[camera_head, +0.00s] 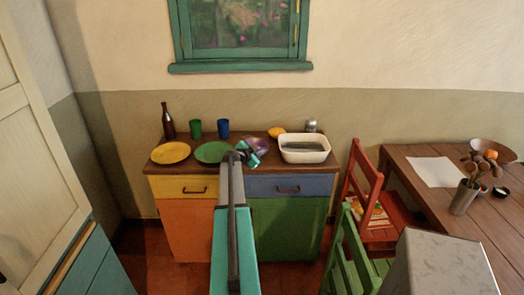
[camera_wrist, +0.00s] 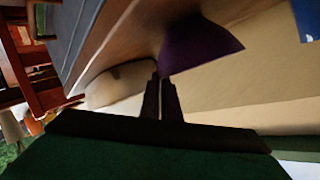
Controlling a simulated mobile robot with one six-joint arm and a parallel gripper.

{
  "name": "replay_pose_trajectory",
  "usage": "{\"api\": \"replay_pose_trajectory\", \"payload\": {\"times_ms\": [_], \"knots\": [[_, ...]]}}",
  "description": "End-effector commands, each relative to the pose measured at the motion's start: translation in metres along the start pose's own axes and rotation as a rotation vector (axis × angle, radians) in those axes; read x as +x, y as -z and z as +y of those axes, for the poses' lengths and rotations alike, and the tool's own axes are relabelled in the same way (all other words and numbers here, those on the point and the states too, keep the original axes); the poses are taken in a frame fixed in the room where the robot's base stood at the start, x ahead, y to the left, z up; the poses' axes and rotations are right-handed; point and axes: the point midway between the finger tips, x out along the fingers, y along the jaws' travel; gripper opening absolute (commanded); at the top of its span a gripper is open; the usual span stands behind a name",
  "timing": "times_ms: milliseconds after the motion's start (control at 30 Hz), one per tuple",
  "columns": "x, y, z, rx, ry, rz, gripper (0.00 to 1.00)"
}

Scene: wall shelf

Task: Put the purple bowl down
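The purple bowl (camera_head: 261,144) is at the wooden top of the cabinet, between the green plate and the white basin. It is partly hidden by my gripper (camera_head: 252,152). In the wrist view the purple bowl (camera_wrist: 203,43) is dark, with its rim at the fingertips. My gripper (camera_wrist: 161,76) has its two fingers close together, shut on the bowl's rim. The bowl is very near the cabinet top (camera_wrist: 118,45); I cannot tell whether it touches it.
A green plate (camera_head: 214,152) is left of the bowl and a white basin (camera_head: 304,156) right of it. A yellow plate (camera_head: 171,153), brown bottle (camera_head: 168,125), green cup (camera_head: 195,130), blue cup (camera_head: 223,129), yellow fruit (camera_head: 276,132) and can (camera_head: 311,126) also stand there. Little room is free.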

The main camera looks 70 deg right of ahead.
Motion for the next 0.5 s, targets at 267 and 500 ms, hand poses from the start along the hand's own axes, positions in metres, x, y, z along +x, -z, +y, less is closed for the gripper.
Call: {"api": "replay_pose_trajectory", "payload": {"times_ms": [267,500], "knots": [[0.0004,-0.0001,0.0002,0.001,0.001,0.001,0.00],[0.0008,-0.0010,0.0011,0.000,0.000,0.000,0.14]]}}
